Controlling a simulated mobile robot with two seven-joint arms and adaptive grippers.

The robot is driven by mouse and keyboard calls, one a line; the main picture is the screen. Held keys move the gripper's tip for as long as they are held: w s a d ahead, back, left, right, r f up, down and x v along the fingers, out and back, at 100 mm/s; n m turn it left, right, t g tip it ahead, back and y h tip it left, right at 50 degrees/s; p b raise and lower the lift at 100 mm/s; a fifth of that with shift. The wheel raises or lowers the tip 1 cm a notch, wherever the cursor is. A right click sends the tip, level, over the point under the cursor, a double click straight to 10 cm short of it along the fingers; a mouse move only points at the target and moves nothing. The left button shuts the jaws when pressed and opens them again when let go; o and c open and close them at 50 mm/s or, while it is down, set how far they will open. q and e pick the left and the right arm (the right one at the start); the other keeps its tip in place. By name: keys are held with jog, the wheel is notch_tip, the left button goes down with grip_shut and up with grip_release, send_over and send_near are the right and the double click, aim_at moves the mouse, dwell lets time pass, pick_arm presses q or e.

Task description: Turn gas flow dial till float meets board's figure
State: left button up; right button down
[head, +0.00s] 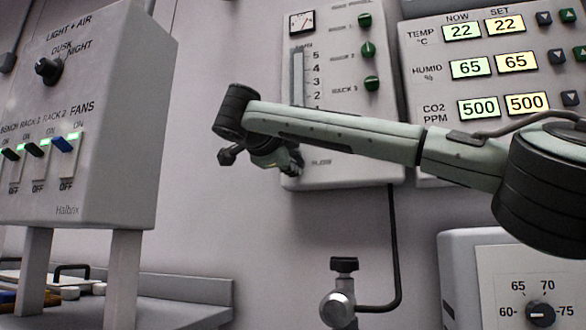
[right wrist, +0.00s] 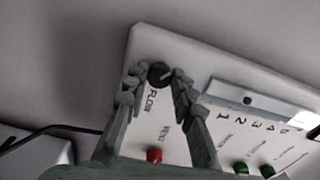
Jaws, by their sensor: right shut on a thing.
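The gas panel (head: 345,170) hangs on the wall, with a grey flow tube (head: 298,75) beside a scale; 5 to 2 are readable in the head view. The black flow dial (right wrist: 160,73) shows in the right wrist view by the word FLOW; my arm hides it in the head view. My right gripper (head: 290,165) is shut on it, a finger on each side in the right wrist view (right wrist: 161,78). A dark float (right wrist: 248,100) sits in the tube, low, near the 2. No board with a target figure is identifiable. My left gripper is not in view.
Green valve knobs (head: 367,49) and a red vent knob (right wrist: 154,155) are on the panel. A display panel (head: 410,60) stands at right, a switch box (head: 130,110) at left. A black hose (head: 393,250) runs down to a valve (head: 338,308). A dial box (head: 460,250) stands lower right.

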jog(key=shift+m+b, duration=1)
jog(key=shift+m, duration=6.6)
jog(key=shift+f, duration=0.1)
jog(key=c, duration=1.3)
grip_release()
jog(key=shift+o, duration=0.2)
jog(key=shift+s, duration=0.1)
jog(key=v, duration=1.2)
